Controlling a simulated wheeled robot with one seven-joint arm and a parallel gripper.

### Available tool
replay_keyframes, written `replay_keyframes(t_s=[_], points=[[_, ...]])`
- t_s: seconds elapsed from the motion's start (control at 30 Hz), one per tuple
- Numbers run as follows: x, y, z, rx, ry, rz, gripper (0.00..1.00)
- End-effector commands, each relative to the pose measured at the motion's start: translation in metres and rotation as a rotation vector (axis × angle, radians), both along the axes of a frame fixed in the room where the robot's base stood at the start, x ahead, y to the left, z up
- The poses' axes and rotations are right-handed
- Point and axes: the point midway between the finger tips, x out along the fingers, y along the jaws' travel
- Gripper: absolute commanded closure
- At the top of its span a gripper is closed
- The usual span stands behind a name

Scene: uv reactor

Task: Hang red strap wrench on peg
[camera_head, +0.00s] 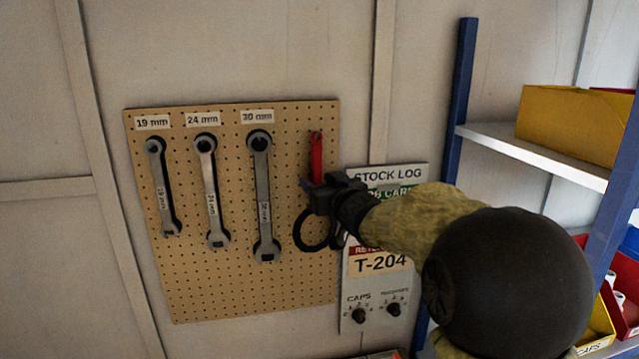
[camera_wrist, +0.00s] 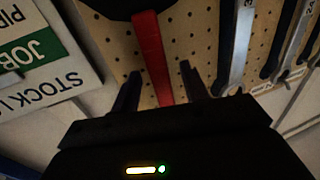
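The red strap wrench (camera_head: 316,156) is upright against the pegboard, right of the other wrenches. The top of its red handle is at a dark peg, and its black strap loop (camera_head: 299,232) hangs below. My gripper (camera_head: 312,190) is in front of the handle's lower part and hides some of it. In the wrist view, which is upside down, the two fingers of my gripper (camera_wrist: 160,74) stand apart. The red handle (camera_wrist: 150,50) shows between them, with pegboard visible on both sides. Whether the handle touches a finger cannot be told.
Three grey wrenches hang on the pegboard (camera_head: 200,285) under size labels. A stock log panel (camera_head: 385,285) with knobs is close to the right, partly behind my arm. Blue-post shelving (camera_head: 459,100) with a yellow bin (camera_head: 570,120) stands farther right. The wall left of the board is clear.

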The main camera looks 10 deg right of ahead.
Motion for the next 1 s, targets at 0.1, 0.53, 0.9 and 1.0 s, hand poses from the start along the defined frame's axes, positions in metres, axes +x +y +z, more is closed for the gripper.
replay_keyframes(t_s=[0.1,0.53,0.9,1.0], points=[[0.000,0.000,0.000,0.000,0.000,0.000,0.55],[-0.047,-0.012,0.001,0.000,-0.002,-0.002,0.55],[-0.109,-0.028,0.000,-0.001,0.000,-0.001,0.55],[-0.115,-0.029,0.000,0.000,0.000,-0.001,0.55]])
